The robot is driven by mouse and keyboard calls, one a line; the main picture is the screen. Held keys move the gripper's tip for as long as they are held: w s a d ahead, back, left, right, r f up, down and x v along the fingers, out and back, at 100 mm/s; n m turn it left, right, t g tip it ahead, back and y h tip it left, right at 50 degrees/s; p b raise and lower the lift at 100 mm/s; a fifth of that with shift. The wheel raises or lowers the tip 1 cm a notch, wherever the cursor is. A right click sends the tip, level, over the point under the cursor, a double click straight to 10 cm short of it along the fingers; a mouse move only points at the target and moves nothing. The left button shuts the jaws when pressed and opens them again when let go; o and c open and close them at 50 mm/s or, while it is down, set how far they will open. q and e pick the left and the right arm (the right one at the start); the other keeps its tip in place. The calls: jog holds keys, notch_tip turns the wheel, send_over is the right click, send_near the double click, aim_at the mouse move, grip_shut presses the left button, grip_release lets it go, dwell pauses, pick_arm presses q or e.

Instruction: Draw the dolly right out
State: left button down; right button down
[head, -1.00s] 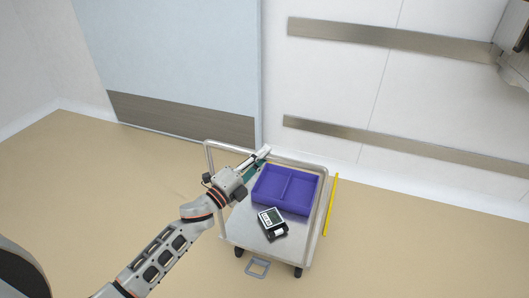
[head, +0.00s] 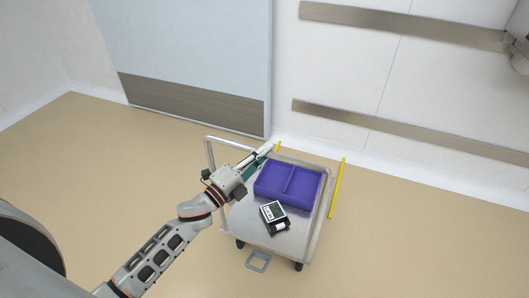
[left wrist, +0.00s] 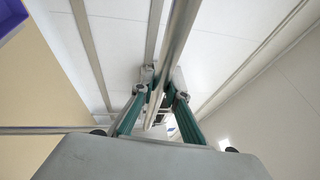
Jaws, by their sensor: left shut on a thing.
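The dolly (head: 240,221) is a low metal cart with a flat deck, a tube rail and dark casters, right of the middle in the head view. A purple divided tray (head: 311,191) and a small black-and-white device with a display (head: 272,216) ride on its deck. My left gripper (head: 265,151) is shut on the dolly's rail at the far side. In the left wrist view the green-sided fingers (left wrist: 157,100) close around the metal bar (left wrist: 177,40). My right gripper is not in view.
The white wall with metal bumper rails (head: 390,124) and a pale blue panel (head: 185,50) stand behind. A grey fixture (head: 520,50) is at upper right. Tan floor (head: 100,160) is clear at left.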

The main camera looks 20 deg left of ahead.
pick_arm(q)
jog(key=c, duration=2)
grip_release()
jog(key=shift+o, duration=0.2)
jog(key=v, duration=1.2)
jog(key=shift+f, duration=0.15)
